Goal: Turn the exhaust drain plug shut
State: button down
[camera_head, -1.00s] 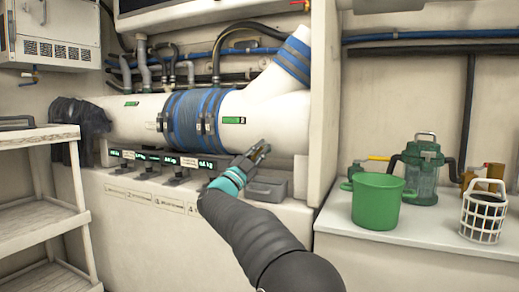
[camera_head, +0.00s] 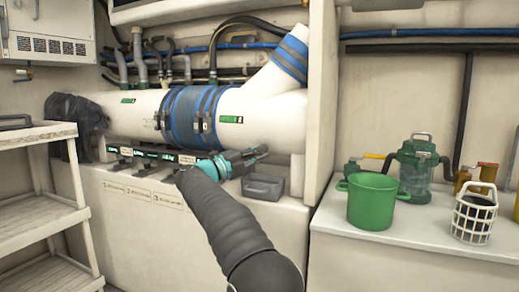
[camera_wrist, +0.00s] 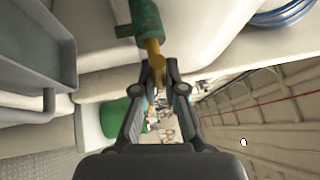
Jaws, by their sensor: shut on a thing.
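The drain plug shows in the wrist view as a brass stem (camera_wrist: 154,52) below a green fitting (camera_wrist: 146,18). My gripper (camera_wrist: 158,78) is shut on the lower end of the brass stem, with a finger on each side. In the head view my gripper (camera_head: 258,153) lies nearly level, close under the right part of the white exhaust pipe (camera_head: 268,110). The plug cannot be made out there. How far the plug is turned cannot be told.
A grey open tray (camera_head: 263,187) sits just below my gripper. A green bucket (camera_head: 372,203), a clear strainer with green fittings (camera_head: 415,172) and a white basket (camera_head: 472,218) stand on the right counter. White shelves (camera_head: 42,178) stand at left.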

jog(key=shift+f+m, duration=0.1)
jog(key=shift+m, duration=0.3)
jog(key=c, duration=1.2)
grip_release()
jog(key=v, duration=1.2)
jog(key=shift+r, duration=0.25)
